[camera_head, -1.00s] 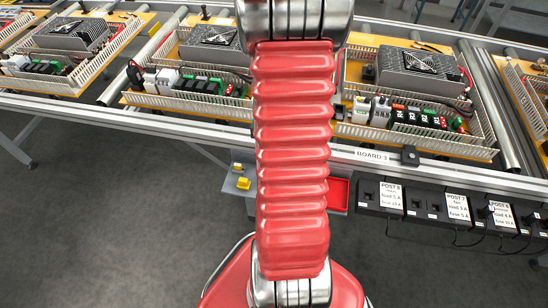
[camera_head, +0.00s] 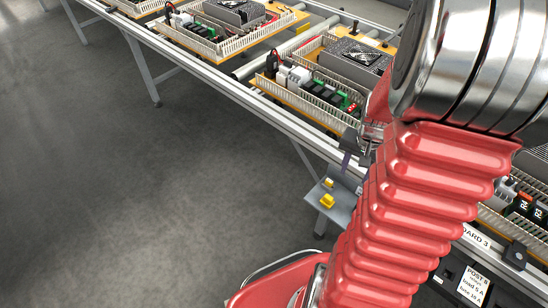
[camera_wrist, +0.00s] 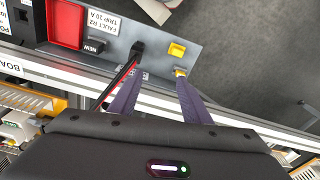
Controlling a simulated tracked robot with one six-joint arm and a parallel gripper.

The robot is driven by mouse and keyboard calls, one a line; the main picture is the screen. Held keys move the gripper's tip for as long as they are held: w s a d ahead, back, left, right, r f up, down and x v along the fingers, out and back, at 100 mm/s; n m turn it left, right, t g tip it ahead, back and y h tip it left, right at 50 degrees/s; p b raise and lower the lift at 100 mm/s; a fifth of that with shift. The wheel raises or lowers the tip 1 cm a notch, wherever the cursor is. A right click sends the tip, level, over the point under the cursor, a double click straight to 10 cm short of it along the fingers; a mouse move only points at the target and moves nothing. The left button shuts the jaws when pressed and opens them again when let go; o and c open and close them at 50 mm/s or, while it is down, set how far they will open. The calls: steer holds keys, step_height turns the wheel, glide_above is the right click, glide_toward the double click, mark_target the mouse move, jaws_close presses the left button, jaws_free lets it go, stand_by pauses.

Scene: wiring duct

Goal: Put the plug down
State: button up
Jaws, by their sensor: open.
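A small black plug (camera_wrist: 138,48) with a black and red lead shows in the wrist view at the grey shelf. The lead runs back past my left finger. My gripper (camera_wrist: 160,76) has its two purple fingers spread, with nothing visible between them. The plug is just beyond the left fingertip; I cannot tell whether they touch. In the head view my gripper (camera_head: 347,158) is partly hidden and points down above the grey shelf (camera_head: 340,212). The plug cannot be made out there.
Yellow blocks (camera_wrist: 176,50) sit on the shelf beside the plug, one close to the right fingertip. The conveyor rail (camera_head: 270,122) with wired boards runs alongside. The floor is clear.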

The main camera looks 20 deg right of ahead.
steer(key=w+a+r+n+t, duration=0.1)
steer(key=w+a+r+n, duration=0.15)
steer(key=a+r, duration=0.4)
steer(key=w+a+r+n+t, duration=0.1)
steer(key=a+r+n, duration=0.2)
steer(key=a+r, duration=0.35)
steer(key=s+a+r+n+t, duration=0.1)
steer(key=s+a+r+n, duration=0.1)
steer(key=a+r, duration=0.2)
steer(key=s+a+r+n+t, duration=0.1)
steer(key=s+a+r+n, duration=0.2)
steer(key=a, duration=0.7)
steer(key=shift+r+n+t+y, duration=0.3)
steer(key=shift+r+n+t, duration=0.1)
steer(key=shift+r, duration=0.55)
steer(key=shift+c, duration=0.3)
